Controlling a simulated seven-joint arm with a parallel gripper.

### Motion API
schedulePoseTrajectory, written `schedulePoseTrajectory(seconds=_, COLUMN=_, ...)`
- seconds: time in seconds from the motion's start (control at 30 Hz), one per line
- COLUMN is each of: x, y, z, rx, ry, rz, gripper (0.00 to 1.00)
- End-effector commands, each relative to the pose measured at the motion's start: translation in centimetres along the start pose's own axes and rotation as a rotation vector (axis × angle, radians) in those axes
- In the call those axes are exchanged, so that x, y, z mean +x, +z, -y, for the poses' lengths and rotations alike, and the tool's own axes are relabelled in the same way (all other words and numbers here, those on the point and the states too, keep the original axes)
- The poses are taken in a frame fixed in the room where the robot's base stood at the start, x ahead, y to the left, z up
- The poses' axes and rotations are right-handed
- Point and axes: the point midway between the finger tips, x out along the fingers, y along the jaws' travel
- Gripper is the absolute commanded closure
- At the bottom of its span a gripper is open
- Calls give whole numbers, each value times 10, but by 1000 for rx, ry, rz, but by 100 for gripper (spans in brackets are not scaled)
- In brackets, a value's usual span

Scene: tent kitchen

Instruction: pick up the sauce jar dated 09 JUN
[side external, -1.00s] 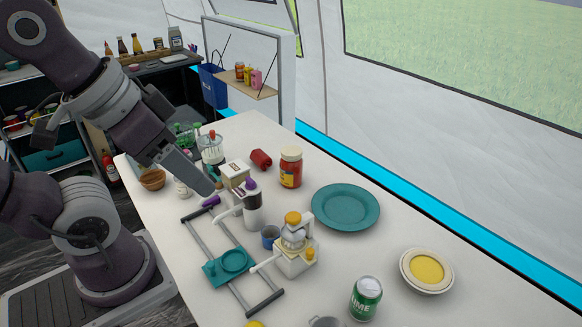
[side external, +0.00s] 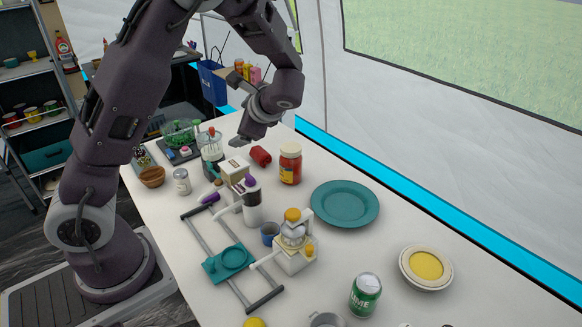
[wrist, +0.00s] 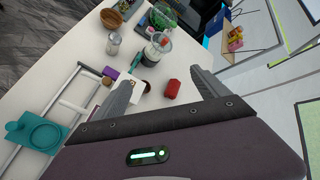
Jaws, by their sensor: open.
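My gripper (side external: 240,141) is above the table, beyond the white carton and left of the red object. In the wrist view my gripper (wrist: 165,84) is open and empty.
A juicer (side external: 295,245), teal plate (side external: 345,204) and green can (side external: 366,295) are nearer the front. A wall shelf (side external: 250,84) holds small jars, their labels unreadable.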

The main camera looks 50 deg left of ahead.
Motion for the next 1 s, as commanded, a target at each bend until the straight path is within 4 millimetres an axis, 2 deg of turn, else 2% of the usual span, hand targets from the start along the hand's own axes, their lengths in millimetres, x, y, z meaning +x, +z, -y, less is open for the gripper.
schedulePoseTrajectory(seconds=0.03, x=23, y=-19, z=12, rx=140, ry=-98, rz=75, gripper=16)
schedulePoseTrajectory(seconds=0.13, x=57, y=-60, z=41, rx=430, ry=-317, rz=205, gripper=16)
schedulePoseTrajectory(seconds=0.2, x=70, y=-92, z=56, rx=619, ry=-459, rz=275, gripper=16)
schedulePoseTrajectory(seconds=0.3, x=80, y=-132, z=65, rx=830, ry=-617, rz=345, gripper=16)
schedulePoseTrajectory(seconds=0.4, x=84, y=-157, z=66, rx=951, ry=-706, rz=380, gripper=16)
schedulePoseTrajectory(seconds=0.67, x=103, y=-180, z=48, rx=992, ry=-734, rz=391, gripper=16)
schedulePoseTrajectory(seconds=0.87, x=131, y=-202, z=20, rx=990, ry=-731, rz=389, gripper=16)
schedulePoseTrajectory(seconds=0.9, x=137, y=-201, z=30, rx=986, ry=-730, rz=391, gripper=16)
schedulePoseTrajectory(seconds=1.0, x=146, y=-201, z=41, rx=986, ry=-731, rz=390, gripper=16)
